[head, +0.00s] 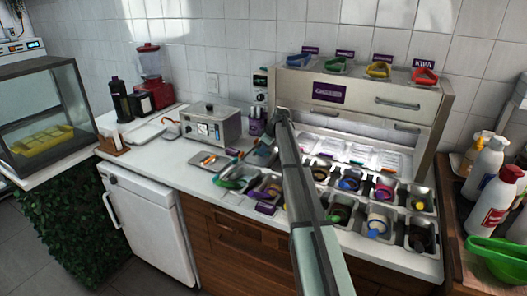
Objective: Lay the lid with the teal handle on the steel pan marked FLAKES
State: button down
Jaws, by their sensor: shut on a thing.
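My arm crosses the middle of the head view, and my gripper (262,151) is small and dark, partly hidden by the arm links. The lid's outline and tilt are too small to make out. It appears above the left part of the counter, near the pans. Steel topping pans (418,202) stand in rows on the counter. I cannot read which is marked FLAKES; my arm hides part of the rows.
A steel box-shaped appliance (210,125) stands behind on the left, with a small tray (209,162) in front. A steel cabinet (370,97) rises behind the pans, with coloured holders on top. Bottles (490,185) and a green bowl (495,257) stand at the right.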

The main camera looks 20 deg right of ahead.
dwell(0.4)
jog(key=c, duration=1)
grip_release()
jog(key=shift+c, duration=0.2)
jog(key=shift+o, duration=0.2)
jog(key=shift+r, duration=1.6)
jog(key=shift+r, duration=2.9)
